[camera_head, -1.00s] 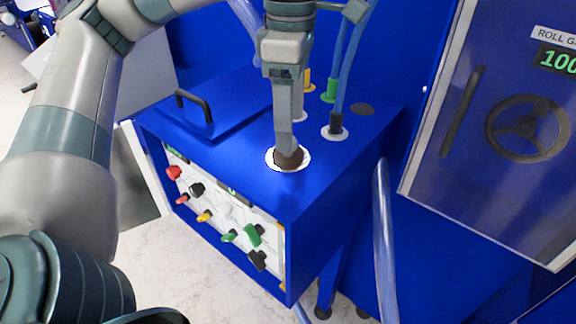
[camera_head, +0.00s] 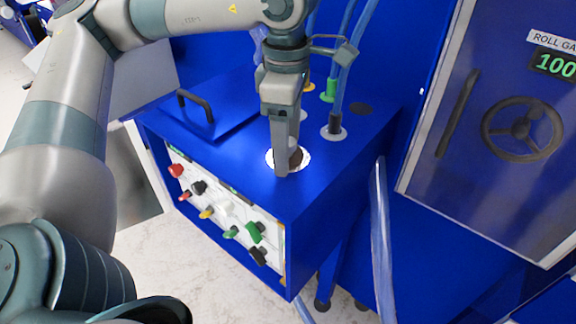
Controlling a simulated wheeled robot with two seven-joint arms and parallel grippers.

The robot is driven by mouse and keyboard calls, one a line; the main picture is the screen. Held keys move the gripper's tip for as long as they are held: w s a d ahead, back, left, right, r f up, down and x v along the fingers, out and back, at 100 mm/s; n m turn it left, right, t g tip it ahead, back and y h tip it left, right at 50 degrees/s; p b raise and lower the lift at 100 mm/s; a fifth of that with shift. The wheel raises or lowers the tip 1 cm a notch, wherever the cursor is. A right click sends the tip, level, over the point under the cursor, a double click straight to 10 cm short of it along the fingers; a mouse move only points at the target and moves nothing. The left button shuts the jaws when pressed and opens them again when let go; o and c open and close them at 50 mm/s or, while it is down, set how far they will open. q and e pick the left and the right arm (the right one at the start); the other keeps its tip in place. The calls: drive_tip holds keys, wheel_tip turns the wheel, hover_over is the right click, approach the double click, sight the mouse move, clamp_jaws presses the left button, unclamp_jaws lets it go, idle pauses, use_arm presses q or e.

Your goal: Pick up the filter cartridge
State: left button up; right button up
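My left arm comes in from the left, and its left gripper (camera_head: 283,160) points down at a white-rimmed round opening in the top of a blue cabinet (camera_head: 330,178). A dark brown round piece (camera_head: 296,157) shows inside the opening, partly hidden by the near finger; it may be the filter cartridge. The near finger's tip is at the front of the rim. The finger gap lies along the line of sight, so I cannot tell whether the fingers are apart or touch the brown piece. My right gripper is not in view.
A blue lid with a black handle (camera_head: 196,108) lies left of the opening. Coloured knobs (camera_head: 230,232) line the front panel. A door with a handwheel (camera_head: 521,130) stands right.

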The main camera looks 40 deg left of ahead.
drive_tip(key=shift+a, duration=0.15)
use_arm(q)
drive_tip(key=c, duration=1.6)
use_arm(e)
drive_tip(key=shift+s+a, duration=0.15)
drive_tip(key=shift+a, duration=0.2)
use_arm(q)
drive_tip(key=shift+o, duration=0.2)
drive_tip(key=shift+r, duration=0.15)
